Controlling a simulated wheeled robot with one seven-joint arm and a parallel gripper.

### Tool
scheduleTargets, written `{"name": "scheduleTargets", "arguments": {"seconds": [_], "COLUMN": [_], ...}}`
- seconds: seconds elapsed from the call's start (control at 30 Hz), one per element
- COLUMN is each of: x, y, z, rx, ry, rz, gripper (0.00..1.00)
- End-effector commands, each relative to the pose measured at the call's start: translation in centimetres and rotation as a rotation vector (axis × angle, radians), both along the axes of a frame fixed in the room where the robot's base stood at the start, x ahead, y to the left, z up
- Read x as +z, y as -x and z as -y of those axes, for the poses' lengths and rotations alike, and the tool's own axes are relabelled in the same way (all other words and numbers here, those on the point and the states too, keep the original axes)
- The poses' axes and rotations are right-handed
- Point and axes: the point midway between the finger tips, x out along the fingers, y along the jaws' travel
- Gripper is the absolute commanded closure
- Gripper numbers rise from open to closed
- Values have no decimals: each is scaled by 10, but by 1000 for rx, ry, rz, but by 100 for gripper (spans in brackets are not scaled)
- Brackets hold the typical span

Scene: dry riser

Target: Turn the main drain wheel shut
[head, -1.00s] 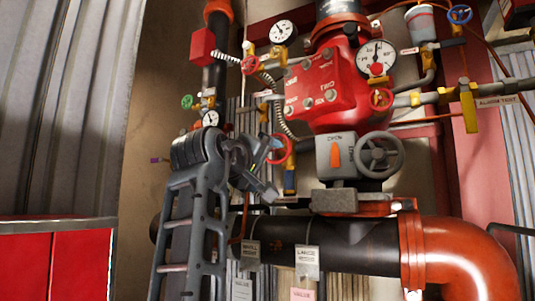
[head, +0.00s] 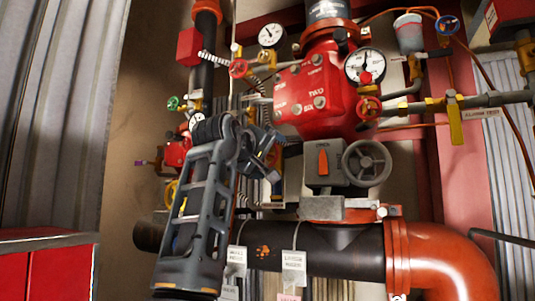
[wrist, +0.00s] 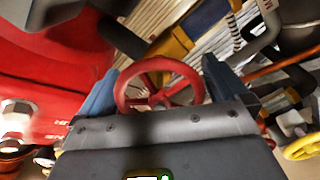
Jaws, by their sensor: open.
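In the wrist view a red spoked handwheel (wrist: 160,84) faces me between my two blue-grey fingers. My gripper (wrist: 158,78) is open, with one finger on each side of the wheel. I cannot tell whether either finger touches the rim. In the head view my gripper (head: 268,152) is just below and left of the red valve body (head: 312,92), and it mostly hides this wheel. No label naming the main drain is readable, so I cannot confirm the wheel by its tag.
A grey handwheel (head: 367,163) on a grey gearbox stands close to the right. Other small wheels are red (head: 238,68), green (head: 174,103) and blue (head: 447,24). A thick black pipe (head: 325,250) with hanging tags runs below. A red cabinet (head: 50,265) stands at lower left.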

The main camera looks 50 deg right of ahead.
Motion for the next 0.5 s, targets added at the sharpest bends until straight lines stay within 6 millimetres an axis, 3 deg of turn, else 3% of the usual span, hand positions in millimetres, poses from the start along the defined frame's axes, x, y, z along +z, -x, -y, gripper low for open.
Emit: {"name": "scheduleTargets", "arguments": {"seconds": [0.27,0.5], "x": [0,0], "y": [-1,-1], "z": [1,1], "rx": [0,0], "ry": [0,0], "rz": [0,0], "gripper": [0,23]}}
